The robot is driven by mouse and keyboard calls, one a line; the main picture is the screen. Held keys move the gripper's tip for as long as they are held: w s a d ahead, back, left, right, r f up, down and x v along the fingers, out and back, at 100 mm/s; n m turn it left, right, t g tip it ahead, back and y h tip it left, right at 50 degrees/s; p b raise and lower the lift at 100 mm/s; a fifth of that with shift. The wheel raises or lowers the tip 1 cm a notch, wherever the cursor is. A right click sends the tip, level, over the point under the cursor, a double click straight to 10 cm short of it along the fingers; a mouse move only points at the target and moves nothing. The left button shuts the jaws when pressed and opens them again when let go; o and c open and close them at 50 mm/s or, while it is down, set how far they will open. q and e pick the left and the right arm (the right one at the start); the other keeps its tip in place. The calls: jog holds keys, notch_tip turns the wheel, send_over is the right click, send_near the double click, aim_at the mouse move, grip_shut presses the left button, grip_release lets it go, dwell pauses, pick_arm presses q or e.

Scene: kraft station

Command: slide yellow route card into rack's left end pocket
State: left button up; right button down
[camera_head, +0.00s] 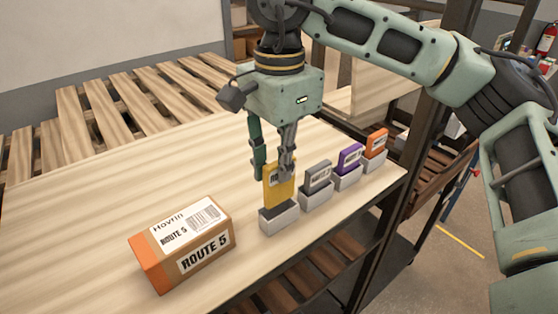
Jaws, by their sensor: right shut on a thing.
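The yellow route card (273,193) stands upright at the rack's left end pocket (279,221), with its lower edge at or in the dark opening of that light grey block. How deep it sits I cannot tell. My right gripper (274,174) points down from above and is shut on the card's upper part; its fingers hide some of the card's label. The other rack pockets hold a grey card (318,175), a purple card (350,158) and an orange card (376,142), in a row going back to the right. My left gripper is not in view.
A cardboard box (183,246) with orange tape, labelled ROUTE 5, lies on the wooden table (95,215) left of the rack. The table's front right edge runs close along the rack. Slatted pallets (120,108) stand behind. The table's left side is clear.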

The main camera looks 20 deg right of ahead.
aim_at(279, 201)
jog(key=shift+f+b, duration=1.85)
jog(key=shift+f, duration=0.4)
dwell(0.4)
jog(key=c, duration=1.7)
grip_release()
notch_tip(279, 201, up, 12)
jog(key=shift+f, duration=0.1)
